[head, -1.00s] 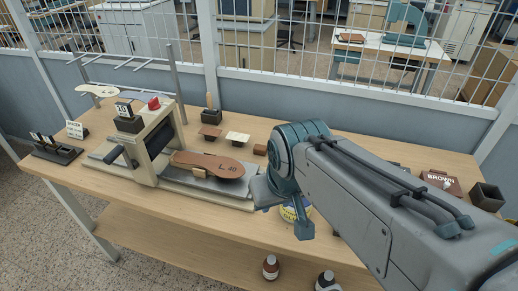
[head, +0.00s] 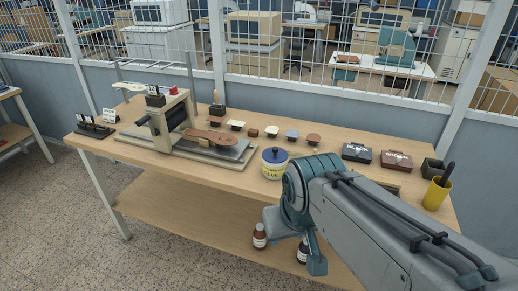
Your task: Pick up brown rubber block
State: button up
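The small brown block (head: 254,132), which looks like the brown rubber block, sits on the wooden bench behind the white glue tub. It stands in a row with a dark brown stamp-like piece (head: 214,121), a cream one (head: 236,125), a blue-grey one (head: 292,136) and another brown one (head: 313,139). My gripper (head: 296,242) is at the lower end of my arm, in front of the bench edge and well short of the block.
The stamping press (head: 160,127) with a brown insole (head: 208,137) stands left of the block. The glue tub (head: 274,166) stands near the front edge. Black (head: 357,152) and brown (head: 397,160) boxes and a yellow cup (head: 436,194) are at the right. Bottles (head: 259,236) stand below.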

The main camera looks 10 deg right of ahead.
aim_at(254, 133)
jog(key=u, duration=1)
jog(key=i, duration=1.2)
jog(key=z, duration=0.7)
jog(key=i, duration=0.9)
jog(key=z, duration=0.9)
